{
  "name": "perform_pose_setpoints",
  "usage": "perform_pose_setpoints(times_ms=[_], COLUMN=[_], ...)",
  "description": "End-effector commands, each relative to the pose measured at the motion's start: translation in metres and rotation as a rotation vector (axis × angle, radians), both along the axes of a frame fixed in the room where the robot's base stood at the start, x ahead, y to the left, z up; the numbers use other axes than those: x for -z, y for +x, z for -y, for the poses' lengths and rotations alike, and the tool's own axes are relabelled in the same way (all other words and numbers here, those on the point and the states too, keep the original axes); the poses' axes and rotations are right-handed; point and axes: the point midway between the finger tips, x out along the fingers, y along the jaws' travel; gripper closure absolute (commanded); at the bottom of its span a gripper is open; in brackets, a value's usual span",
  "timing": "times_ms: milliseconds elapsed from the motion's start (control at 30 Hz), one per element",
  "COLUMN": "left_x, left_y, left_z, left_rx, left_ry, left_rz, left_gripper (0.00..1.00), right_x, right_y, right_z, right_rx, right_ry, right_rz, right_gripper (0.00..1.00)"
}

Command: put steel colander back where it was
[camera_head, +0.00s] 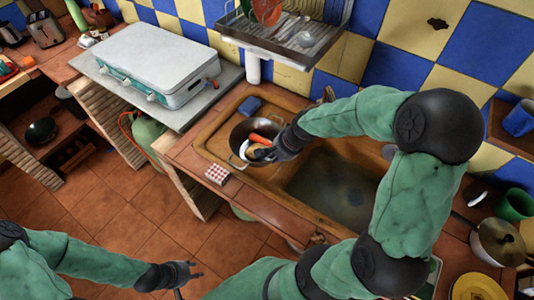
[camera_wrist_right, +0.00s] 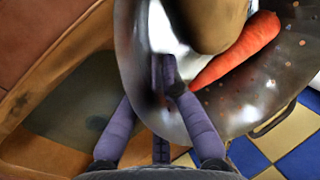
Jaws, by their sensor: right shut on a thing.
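The steel colander (camera_head: 238,133) is at the left part of the sink unit. It holds an orange carrot (camera_head: 258,139) and a brown, potato-like thing (camera_wrist_right: 218,22). My right gripper (camera_head: 276,150) reaches in from the right and is shut on the colander's near wall. In the right wrist view the fingers (camera_wrist_right: 165,75) pinch the shiny steel wall (camera_wrist_right: 245,85), with the carrot (camera_wrist_right: 238,50) beside them. I cannot tell whether the colander rests on the surface or hangs just above it. My left gripper (camera_head: 186,276) is open and empty, low over the floor.
The sink basin (camera_head: 335,190) lies right of the colander. A blue sponge (camera_head: 250,105) sits behind it and a small red-and-white box (camera_head: 217,174) in front. A dish rack (camera_head: 290,35) hangs above.

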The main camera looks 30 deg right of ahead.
Motion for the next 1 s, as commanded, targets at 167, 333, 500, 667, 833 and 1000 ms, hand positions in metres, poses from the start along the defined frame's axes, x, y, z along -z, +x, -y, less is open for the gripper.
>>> perform_pose_setpoints(times_ms=[167,333,500,667,833,1000], left_x=[0.008,0.017,0.022,0.023,0.029,0.036], left_y=[0.000,0.000,0.000,0.000,0.000,0.000], left_z=[0.000,0.000,0.000,0.000,0.000,0.000], left_rx=[0.000,0.000,0.000,0.000,0.000,0.000], left_ry=[0.000,0.000,0.000,0.000,0.000,0.000], left_rz=[0.001,0.001,0.001,0.001,0.001,0.001], left_gripper=[0.60,0.60,0.60,0.60,0.60,0.60], right_x=[0.018,0.048,0.065,0.070,0.087,0.106], right_y=[0.033,0.054,0.069,0.073,0.077,0.077], right_z=[0.016,0.026,0.033,0.035,0.036,0.037], right_rx=[0.000,0.001,0.001,0.000,0.000,-0.001], right_ry=[0.000,0.001,-0.001,0.000,0.000,-0.001], right_rz=[0.000,-0.001,0.002,0.001,-0.001,0.001], right_gripper=[1.00,1.00,1.00,1.00,1.00,1.00])
